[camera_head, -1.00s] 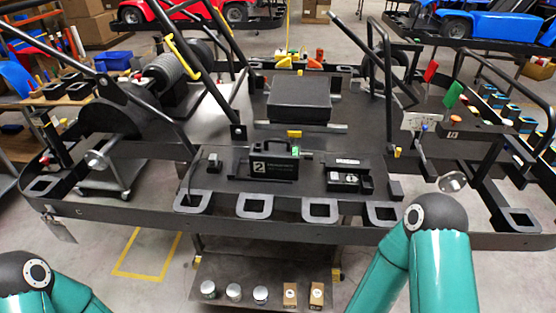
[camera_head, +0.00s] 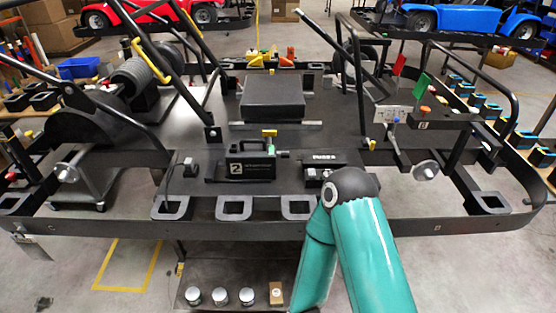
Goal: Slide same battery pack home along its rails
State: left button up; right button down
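A black battery pack (camera_head: 250,168) with a handle on top and a "2" label on its front sits on the dark deck of the kart stand, near its front edge. A green piece (camera_head: 283,154) shows at its right end. Rails under or beside the pack are too small to make out. My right arm comes up from the bottom and bends at its dark joint in front of the stand. My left arm and gripper are out of view.
A black fuse box (camera_head: 325,158) stands right of the pack. A large black box (camera_head: 272,97) lies farther back. Square cutouts line the front edge (camera_head: 233,209), with a raised rim (camera_head: 110,226). Black bars rise on both sides.

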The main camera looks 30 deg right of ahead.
aim_at(242, 162)
jog(key=z, duration=0.1)
jog(key=k, duration=1.15)
jog(key=z, duration=0.4)
jog(key=i, duration=1)
